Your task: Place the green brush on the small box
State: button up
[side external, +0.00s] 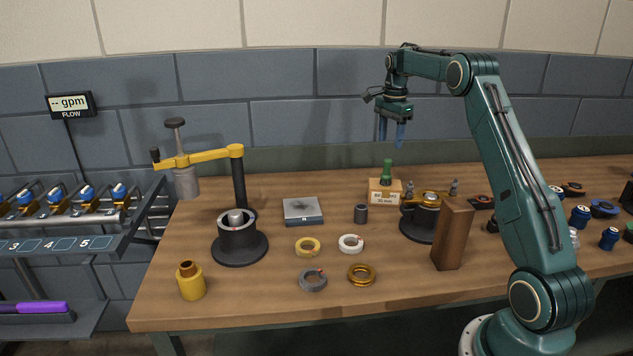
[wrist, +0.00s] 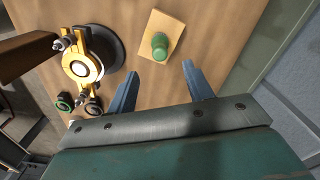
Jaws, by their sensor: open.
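The green brush (side external: 387,171) stands upright on top of the small box (side external: 384,196), a pale box with printed lettering on its front, near the back of the bench. In the wrist view the green brush (wrist: 160,44) is seen from above on the light top of the small box (wrist: 172,28). My gripper (side external: 391,142) is in the air above the brush, with a gap between fingertips and brush. In the wrist view my gripper (wrist: 160,75) has its two blue fingers spread apart with nothing between them.
A fixture with a yellow clamp (side external: 425,199) stands right of the box, with a brown block (side external: 453,234) in front. A dark cylinder (side external: 361,213) and a grey plate (side external: 303,211) lie left. Several rings lie at the front. A yellow lever press (side external: 205,157) stands at the far left.

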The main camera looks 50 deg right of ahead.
dwell(0.3)
jog(key=s+a+r+n+t, duration=0.1)
jog(key=s+a+r+n, duration=0.2)
jog(key=a, duration=0.5)
jog(key=s+a+r+n+t+h, duration=0.1)
jog(key=a+r+n, duration=0.35)
jog(key=a, duration=0.35)
jog(key=s+a+r+n, duration=0.25)
jog(key=a+r, duration=0.25)
jog(key=a, duration=0.3)
jog(key=s+a+f+n+t, duration=0.1)
jog(key=s+a+f+n, duration=0.2)
jog(key=s+a+n, duration=0.3)
jog(key=s+a+f+n+t+y, duration=0.1)
jog(key=s+a+n, duration=0.5)
jog(key=s, duration=0.8)
notch_tip(320, 180, down, 2)
jog(key=a+t, duration=0.1)
jog(key=a, duration=0.1)
jog(key=shift+a+t, duration=0.3)
jog(key=shift+a, duration=0.1)
